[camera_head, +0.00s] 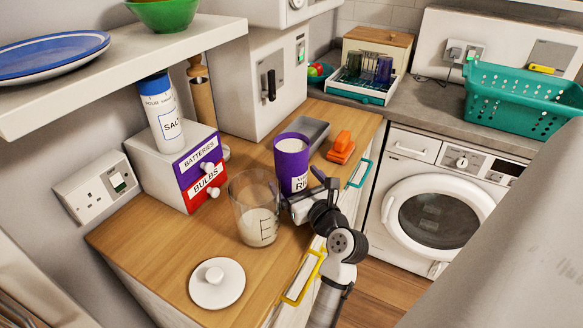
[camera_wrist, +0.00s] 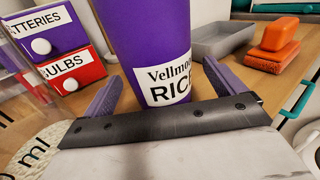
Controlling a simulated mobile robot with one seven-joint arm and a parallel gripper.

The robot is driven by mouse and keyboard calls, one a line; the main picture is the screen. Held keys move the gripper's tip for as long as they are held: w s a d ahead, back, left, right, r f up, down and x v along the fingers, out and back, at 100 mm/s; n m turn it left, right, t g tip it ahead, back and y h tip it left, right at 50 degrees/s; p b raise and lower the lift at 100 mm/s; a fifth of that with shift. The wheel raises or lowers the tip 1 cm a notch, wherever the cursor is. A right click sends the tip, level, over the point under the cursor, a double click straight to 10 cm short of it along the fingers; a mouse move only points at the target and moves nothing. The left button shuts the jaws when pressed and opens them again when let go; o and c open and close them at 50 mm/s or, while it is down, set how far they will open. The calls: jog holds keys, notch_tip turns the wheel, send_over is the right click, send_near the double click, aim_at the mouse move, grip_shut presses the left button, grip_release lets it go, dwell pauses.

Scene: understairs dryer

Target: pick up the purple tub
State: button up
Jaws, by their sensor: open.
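The purple tub (camera_head: 291,163) stands upright on the wooden worktop, with a white label reading "RICE" on its lower part and a pale top surface. In the wrist view the tub (camera_wrist: 150,40) fills the upper middle, close in front of my gripper (camera_wrist: 158,84). The two purple-grey fingers are spread, one on each side of the tub's lower part. In the head view my gripper (camera_head: 310,190) reaches the tub from the front right, low over the worktop. I cannot tell whether the fingers touch the tub.
A clear measuring jug (camera_head: 254,210) with white contents stands just left of my gripper. A grey tray (camera_head: 304,134) and an orange object (camera_head: 341,147) lie behind. The drawer box (camera_head: 180,168) carries a salt container (camera_head: 161,112). A white lid (camera_head: 217,284) lies at the front.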

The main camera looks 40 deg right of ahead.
jog(key=shift+w+d+f, duration=0.1)
jog(key=shift+w+d, duration=0.05)
jog(key=shift+w, duration=0.6)
jog(key=shift+w+d+f, duration=0.1)
jog(key=shift+w, duration=0.65)
jog(key=shift+c, duration=0.4)
jog(key=shift+r, duration=0.15)
jog(key=c, duration=1.4)
